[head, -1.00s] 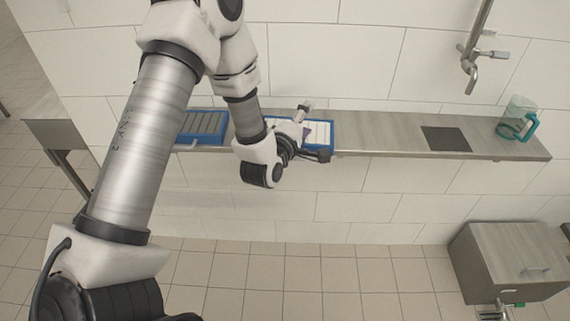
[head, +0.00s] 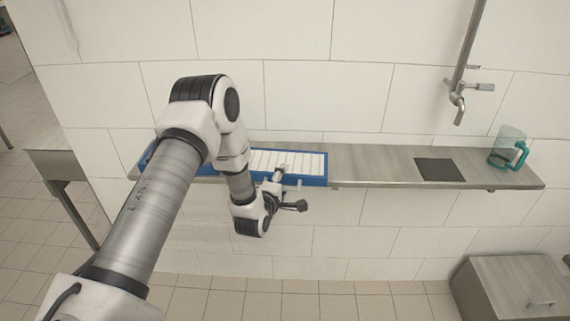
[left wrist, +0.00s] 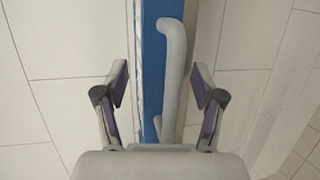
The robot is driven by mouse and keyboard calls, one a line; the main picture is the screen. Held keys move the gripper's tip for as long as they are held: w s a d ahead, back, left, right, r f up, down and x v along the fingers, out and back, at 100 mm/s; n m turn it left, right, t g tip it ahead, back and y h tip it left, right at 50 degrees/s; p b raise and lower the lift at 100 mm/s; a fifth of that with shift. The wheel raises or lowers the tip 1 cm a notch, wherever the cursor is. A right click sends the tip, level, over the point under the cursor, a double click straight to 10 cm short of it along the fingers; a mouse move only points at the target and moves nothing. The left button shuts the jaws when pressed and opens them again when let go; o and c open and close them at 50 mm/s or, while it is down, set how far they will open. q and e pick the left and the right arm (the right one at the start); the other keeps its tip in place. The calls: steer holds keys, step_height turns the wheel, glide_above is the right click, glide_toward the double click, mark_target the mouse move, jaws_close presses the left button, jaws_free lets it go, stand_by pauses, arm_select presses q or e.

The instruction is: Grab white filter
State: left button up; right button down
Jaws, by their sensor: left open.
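The white filter (head: 312,164), a row of white slats in a blue frame, lies on the metal wall shelf. My left arm covers its left part. My left gripper (head: 292,191) is open at its front edge. In the left wrist view, the filter's blue front edge (left wrist: 153,65) runs upright between the spread fingers of the left gripper (left wrist: 160,88). A pale grey bent handle (left wrist: 171,75) on this edge also lies between the fingers, nearer the right one, with gaps on both sides. My right gripper is not in view.
The metal shelf (head: 375,165) has a dark square plate (head: 440,169) and a clear jug with a teal handle (head: 508,150) on its right. A tap (head: 457,100) hangs above. The shelf's middle is bare.

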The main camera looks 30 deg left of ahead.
arm_select(q)
steer(key=shift+s+d+r, duration=0.1)
steer(key=shift+r, duration=0.05)
steer(key=shift+c, duration=1.3)
jaws_close()
